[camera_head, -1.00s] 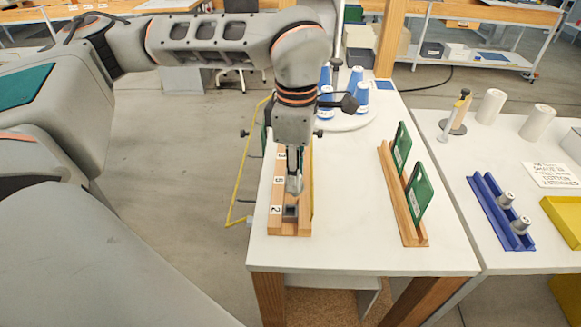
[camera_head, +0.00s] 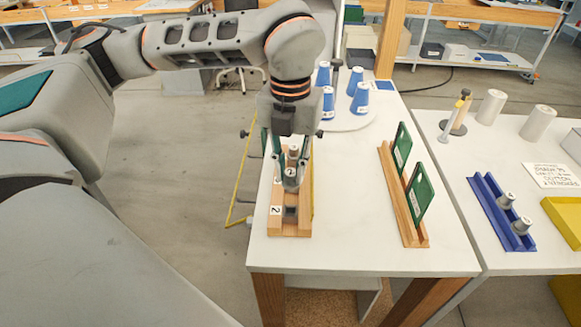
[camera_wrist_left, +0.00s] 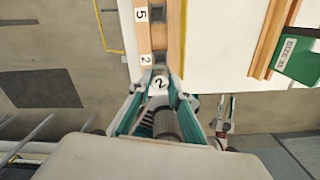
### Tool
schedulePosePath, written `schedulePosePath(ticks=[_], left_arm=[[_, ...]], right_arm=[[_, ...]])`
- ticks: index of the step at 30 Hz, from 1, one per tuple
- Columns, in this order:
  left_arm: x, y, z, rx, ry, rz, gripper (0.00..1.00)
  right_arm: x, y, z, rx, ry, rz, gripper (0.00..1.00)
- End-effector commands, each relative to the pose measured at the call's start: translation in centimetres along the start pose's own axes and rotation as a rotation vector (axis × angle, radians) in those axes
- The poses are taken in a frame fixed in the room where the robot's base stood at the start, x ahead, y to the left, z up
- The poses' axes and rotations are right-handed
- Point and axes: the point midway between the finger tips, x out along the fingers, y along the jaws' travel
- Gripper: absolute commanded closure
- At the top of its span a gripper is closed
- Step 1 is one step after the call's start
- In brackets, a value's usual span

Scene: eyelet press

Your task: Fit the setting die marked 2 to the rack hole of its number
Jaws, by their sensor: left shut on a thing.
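My left gripper (camera_head: 291,184) is shut on the grey setting die (camera_wrist_left: 158,83), whose pale top shows a 2 in the left wrist view. The die also shows between the fingers in the head view (camera_head: 291,173). It is held above the wooden rack (camera_head: 303,231), over its middle part. The rack's near square hole (camera_head: 290,211) looks empty and has the label 2 (camera_head: 276,210) beside it. In the left wrist view the label 2 (camera_wrist_left: 145,59) lies just beyond the die, with the label 5 (camera_wrist_left: 141,15) further on. The die's lower end is hidden.
A wooden holder (camera_head: 414,239) with green plates is to the right. A blue tray (camera_head: 484,202) holds two grey dies. Blue cones (camera_head: 327,99) stand behind. The table between rack and holder is clear.

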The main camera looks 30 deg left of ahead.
Motion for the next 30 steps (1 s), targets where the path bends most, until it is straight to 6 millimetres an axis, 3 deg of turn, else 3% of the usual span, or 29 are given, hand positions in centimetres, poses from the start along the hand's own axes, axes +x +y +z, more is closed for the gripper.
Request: schedulePosePath(ticks=[11,25,30], left_arm=[[0.5,0.0,0.0,0.002,0.0,0.0,1.0],[4.3,0.0,0.0,0.003,0.003,0.001,1.0],[5.5,0.0,0.0,0.002,0.003,0.001,1.0]], right_arm=[[0.1,-0.1,0.3,0.0,-0.002,-0.001,0.65],[1.2,-0.7,3.3,0.001,-0.025,-0.006,0.65],[1.5,-0.5,3.5,-0.007,-0.025,-0.003,0.65]])
